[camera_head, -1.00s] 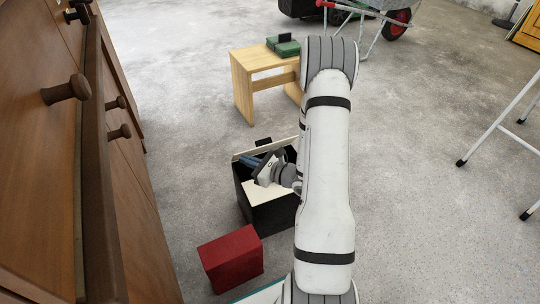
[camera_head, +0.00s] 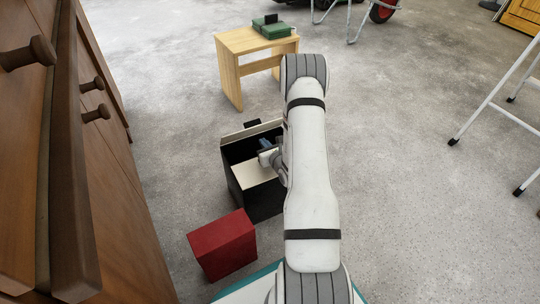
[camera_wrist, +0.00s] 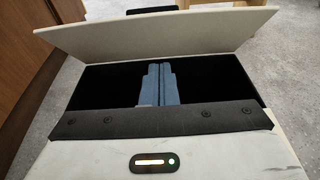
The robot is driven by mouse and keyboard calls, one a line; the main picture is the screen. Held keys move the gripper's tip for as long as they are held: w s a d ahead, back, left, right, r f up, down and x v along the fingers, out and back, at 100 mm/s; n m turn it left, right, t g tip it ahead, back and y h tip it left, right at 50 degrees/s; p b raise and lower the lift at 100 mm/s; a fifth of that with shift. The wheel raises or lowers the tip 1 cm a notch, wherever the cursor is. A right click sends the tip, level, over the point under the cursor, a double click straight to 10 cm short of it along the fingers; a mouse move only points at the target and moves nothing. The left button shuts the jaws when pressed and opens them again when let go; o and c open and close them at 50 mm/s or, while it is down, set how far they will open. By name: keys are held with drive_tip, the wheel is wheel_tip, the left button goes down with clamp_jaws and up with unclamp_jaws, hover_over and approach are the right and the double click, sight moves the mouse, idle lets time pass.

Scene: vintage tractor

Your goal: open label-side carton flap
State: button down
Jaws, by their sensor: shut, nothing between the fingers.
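The carton (camera_head: 262,205) is a black open-topped box on the floor, with cream inner faces. One cream flap (camera_head: 238,136) stands raised along its far edge; it also shows in the wrist view (camera_wrist: 160,38), tilted up across the far side of the dark opening. Another cream panel (camera_head: 256,176) lies at the near side of the opening. My gripper (camera_head: 264,143) is over the opening, at its right side. In the wrist view my blue-grey fingers (camera_wrist: 158,83) are together, empty, below the raised flap in the picture; whether they touch it I cannot tell. My arm hides the carton's right edge.
A red box (camera_head: 222,247) stands in front of the carton. A wooden cabinet (camera_head: 85,200) with knobs lines the left. A small wooden stool (camera_head: 255,45) with green boxes (camera_head: 271,28) stands behind. White metal legs (camera_head: 495,105) stand at right; floor between is clear.

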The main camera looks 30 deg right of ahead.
sight(256, 129)
drive_tip(key=shift+w+r+b, duration=0.25)
drive_tip(key=shift+w+r, duration=0.35)
drive_tip(key=shift+w, duration=0.25)
drive_tip(key=shift+w+r+b, duration=0.25)
drive_tip(key=shift+w+r, duration=0.3)
drive_tip(key=shift+w, duration=0.3)
